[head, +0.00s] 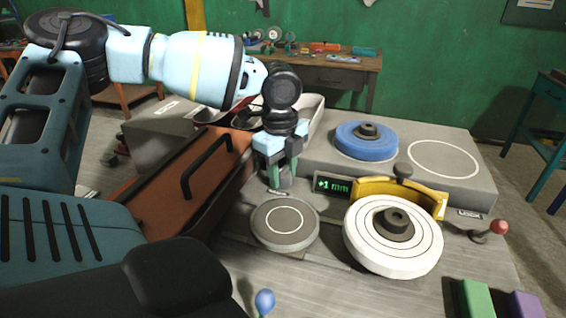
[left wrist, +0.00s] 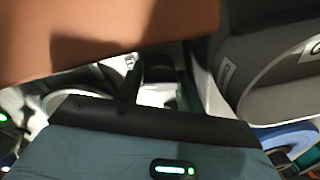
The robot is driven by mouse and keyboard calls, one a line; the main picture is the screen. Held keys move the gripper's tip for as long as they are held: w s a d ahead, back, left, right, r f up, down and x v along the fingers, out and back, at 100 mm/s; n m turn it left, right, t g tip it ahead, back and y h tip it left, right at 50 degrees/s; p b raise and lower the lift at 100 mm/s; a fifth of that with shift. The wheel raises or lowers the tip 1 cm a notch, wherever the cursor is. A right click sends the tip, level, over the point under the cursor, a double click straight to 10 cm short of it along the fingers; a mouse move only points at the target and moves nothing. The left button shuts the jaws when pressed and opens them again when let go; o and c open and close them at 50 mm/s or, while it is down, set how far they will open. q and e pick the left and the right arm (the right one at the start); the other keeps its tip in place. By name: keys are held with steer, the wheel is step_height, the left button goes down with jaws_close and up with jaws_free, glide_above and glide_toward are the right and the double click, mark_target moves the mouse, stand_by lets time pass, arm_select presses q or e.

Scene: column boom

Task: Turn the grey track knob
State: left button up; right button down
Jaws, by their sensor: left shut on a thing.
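My left gripper (head: 281,178) points down just left of the small display (head: 333,186), which reads "+1 mm". It is shut on the grey track knob, which its fingers mostly hide in the head view. In the left wrist view, a dark rounded piece that looks like the knob (left wrist: 158,74) sits between the two fingers. I cannot tell how far the knob is turned. My right gripper is in neither view.
A grey disc (head: 285,222) lies in front of the gripper. A white wheel (head: 365,237) with a yellow guard (head: 432,202) stands to the right, a blue wheel (head: 352,147) behind. An orange-brown lid with a black handle (head: 205,165) is close on the left. A red-knobbed lever (head: 499,227) stands far right.

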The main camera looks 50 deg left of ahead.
mark_target(280, 169)
arm_select(q)
steer(key=shift+f+m, duration=0.1)
steer(key=shift+m, duration=0.5)
steer(key=o, duration=1)
steer(key=shift+s, duration=0.1)
steer(key=shift+c, duration=0.2)
steer(key=shift+r, duration=0.65)
step_height(280, 169, up, 7)
steer(key=shift+s+f, duration=0.15)
